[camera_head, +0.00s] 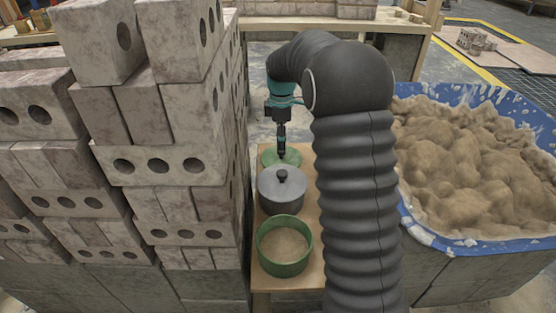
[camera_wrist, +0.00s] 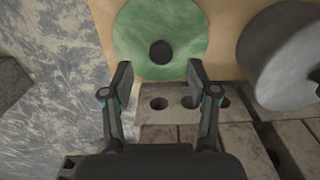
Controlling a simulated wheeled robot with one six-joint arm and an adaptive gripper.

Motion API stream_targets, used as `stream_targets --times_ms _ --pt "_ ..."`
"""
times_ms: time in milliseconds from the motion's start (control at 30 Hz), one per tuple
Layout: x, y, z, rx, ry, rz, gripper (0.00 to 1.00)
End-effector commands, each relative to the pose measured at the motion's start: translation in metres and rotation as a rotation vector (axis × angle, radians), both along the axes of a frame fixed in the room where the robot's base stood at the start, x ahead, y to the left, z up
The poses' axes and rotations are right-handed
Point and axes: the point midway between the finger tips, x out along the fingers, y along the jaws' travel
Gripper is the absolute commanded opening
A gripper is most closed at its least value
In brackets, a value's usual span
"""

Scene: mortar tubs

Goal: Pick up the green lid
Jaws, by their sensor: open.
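The green lid (camera_head: 268,159) is a round disc with a dark knob. It lies on a narrow wooden board at the far end of a row of tubs. It also shows at the top of the wrist view (camera_wrist: 187,35). My gripper (camera_head: 282,153) points down over the lid, open and empty. In the wrist view, my two fingertips (camera_wrist: 160,72) are spread apart, and the knob shows between and slightly beyond them. I cannot tell how high the tips are above the lid. My gripper hides part of the lid in the head view.
A grey lidded tub (camera_head: 282,200) stands just nearer than the lid. An open green tub (camera_head: 285,268) with sandy filling is nearest on the wooden board (camera_head: 306,218). Tall brick stacks (camera_head: 165,165) rise close on the left. A blue trough (camera_head: 470,246) of mortar is on the right.

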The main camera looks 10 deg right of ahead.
Motion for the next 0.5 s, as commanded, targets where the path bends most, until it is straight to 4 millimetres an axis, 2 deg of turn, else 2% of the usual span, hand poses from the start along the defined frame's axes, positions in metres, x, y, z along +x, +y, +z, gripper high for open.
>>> stream_targets --times_ms 167,400,500 --pt "0.0 0.0 -0.014 0.0 0.001 0.0 0.59" --pt "0.0 -0.001 -0.047 0.0 0.001 0.0 0.59" --pt "0.0 -0.001 -0.052 0.0 0.0 0.001 0.59"
